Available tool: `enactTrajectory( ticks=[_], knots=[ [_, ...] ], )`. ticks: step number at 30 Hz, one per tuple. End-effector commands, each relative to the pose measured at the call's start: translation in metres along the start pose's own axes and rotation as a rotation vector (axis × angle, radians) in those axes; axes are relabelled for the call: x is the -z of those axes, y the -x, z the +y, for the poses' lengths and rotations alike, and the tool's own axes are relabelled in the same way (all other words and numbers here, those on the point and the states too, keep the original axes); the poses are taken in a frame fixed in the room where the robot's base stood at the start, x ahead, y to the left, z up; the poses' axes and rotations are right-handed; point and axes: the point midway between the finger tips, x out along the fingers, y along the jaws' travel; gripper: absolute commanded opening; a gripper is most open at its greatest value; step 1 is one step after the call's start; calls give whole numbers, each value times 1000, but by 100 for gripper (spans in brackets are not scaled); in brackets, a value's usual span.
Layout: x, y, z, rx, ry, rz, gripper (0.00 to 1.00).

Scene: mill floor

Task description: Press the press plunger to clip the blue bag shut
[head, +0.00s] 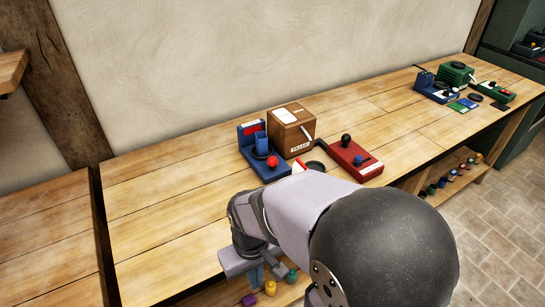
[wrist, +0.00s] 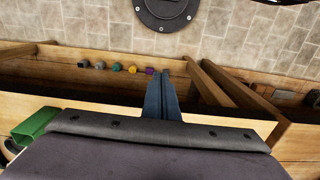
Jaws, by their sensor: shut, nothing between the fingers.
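A blue device (head: 250,132) with a red ball knob (head: 272,161) stands on the near bench. A small blue upright piece on it (head: 262,143) may be the blue bag; it is too small to be sure. To its right, a red device (head: 355,160) carries a black-knobbed post (head: 346,140) and a small blue knob. I cannot tell which knob is the press plunger. My gripper (head: 257,273) is shut and empty, low in front of the bench's front edge, apart from both devices. Its closed fingers also show in the wrist view (wrist: 160,98).
Small coloured items (head: 270,288) sit on a shelf below the bench, near my gripper. More blue and green devices (head: 457,74) stand at the far right. The bench's left part is clear.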

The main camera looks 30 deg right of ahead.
Motion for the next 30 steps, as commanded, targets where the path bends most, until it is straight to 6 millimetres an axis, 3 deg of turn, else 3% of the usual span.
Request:
enactTrajectory(
  ticks=[5, 10, 13, 16, 20, 30],
  knots=[
    [-8, 19, 19, 2, -89, -40, 0],
    [-31, 32, 44, 19, -229, -157, 0],
    [-33, 42, 63, 38, -328, -210, 0],
    [-23, 50, 78, 82, -459, -233, 0],
    [8, 56, 96, 169, -675, -218, 0],
    [146, 66, 157, 433, -1273, -2, 0]
  ],
)
